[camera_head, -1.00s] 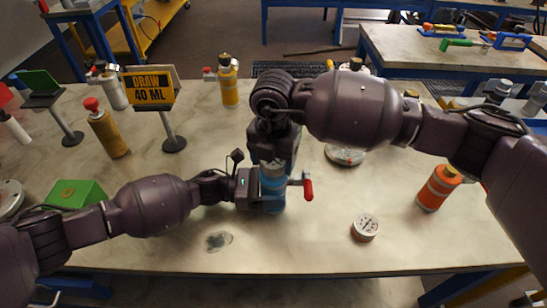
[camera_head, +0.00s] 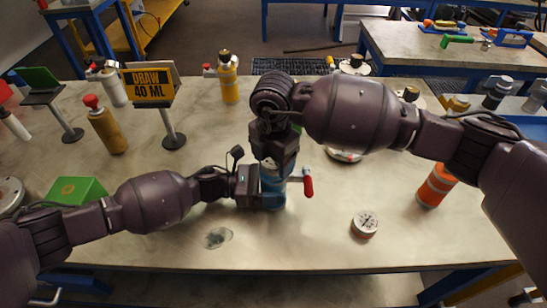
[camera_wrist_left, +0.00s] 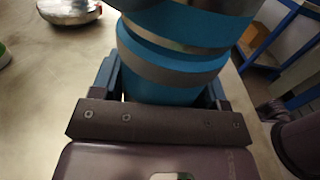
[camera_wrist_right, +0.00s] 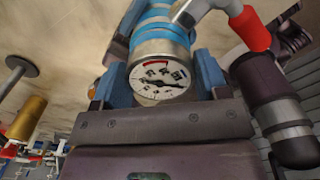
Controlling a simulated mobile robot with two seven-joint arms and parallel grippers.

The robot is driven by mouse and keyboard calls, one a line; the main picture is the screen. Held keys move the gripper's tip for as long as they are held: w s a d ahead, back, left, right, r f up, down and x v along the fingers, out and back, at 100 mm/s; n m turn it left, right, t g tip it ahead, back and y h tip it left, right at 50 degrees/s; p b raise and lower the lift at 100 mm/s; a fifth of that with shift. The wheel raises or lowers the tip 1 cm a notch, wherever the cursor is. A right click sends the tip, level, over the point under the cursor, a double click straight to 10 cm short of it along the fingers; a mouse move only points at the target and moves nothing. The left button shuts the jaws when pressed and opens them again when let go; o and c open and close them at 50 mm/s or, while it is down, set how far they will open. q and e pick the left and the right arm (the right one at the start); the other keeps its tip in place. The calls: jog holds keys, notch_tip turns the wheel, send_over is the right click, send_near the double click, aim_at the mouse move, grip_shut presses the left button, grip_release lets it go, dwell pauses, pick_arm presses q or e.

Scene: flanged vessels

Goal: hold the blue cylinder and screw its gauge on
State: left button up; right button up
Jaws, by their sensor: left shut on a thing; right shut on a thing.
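The blue cylinder (camera_head: 271,182) stands upright near the table's front middle, with a red-handled side lever (camera_head: 307,183). My left gripper (camera_head: 264,194) is shut on its side; the left wrist view shows the blue body with silver bands (camera_wrist_left: 175,70) between the fingers. My right gripper (camera_head: 276,160) is directly above the cylinder, pointing down. It is shut on a round white-faced gauge (camera_wrist_right: 160,80), seen between its fingers in the right wrist view. The gauge lies at the cylinder's silver top end; I cannot tell how far its thread is engaged. The right gripper hides the cylinder's top in the head view.
Another gauge (camera_head: 365,224) lies on the table to the right. An orange cylinder (camera_head: 436,186) stands farther right. The front right of the table is clear.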

jog(key=m, duration=1)
jog(key=shift+m, duration=1)
jog(key=o, duration=1)
jog(key=shift+c, duration=0.2)
jog(key=shift+r, duration=2.25)
jog(key=shift+c, duration=0.4)
